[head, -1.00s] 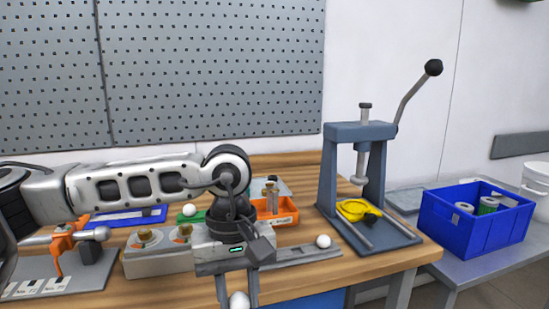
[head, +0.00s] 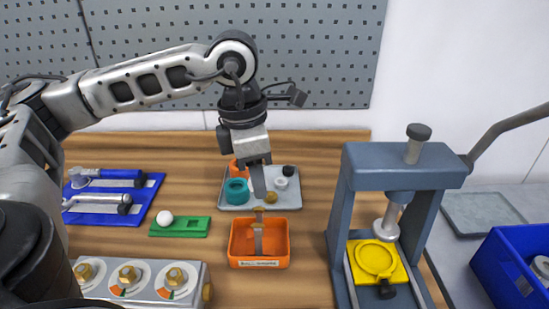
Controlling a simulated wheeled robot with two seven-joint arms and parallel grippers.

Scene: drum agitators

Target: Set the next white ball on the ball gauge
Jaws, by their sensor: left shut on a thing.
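The green ball gauge (head: 192,229) lies on the wooden bench left of centre. A white ball (head: 165,217) sits at its left end. My left gripper (head: 260,190) points down over the front of the grey tray, behind the orange bin and to the right of the gauge. Its fingers are seen almost edge-on. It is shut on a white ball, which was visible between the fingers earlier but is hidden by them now. My right gripper is not in view.
The grey tray (head: 235,203) holds a teal ring and small parts. A blue tray (head: 145,190) with tools lies left, a grey box with brass knobs (head: 128,278) in front. A press (head: 400,165) stands right.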

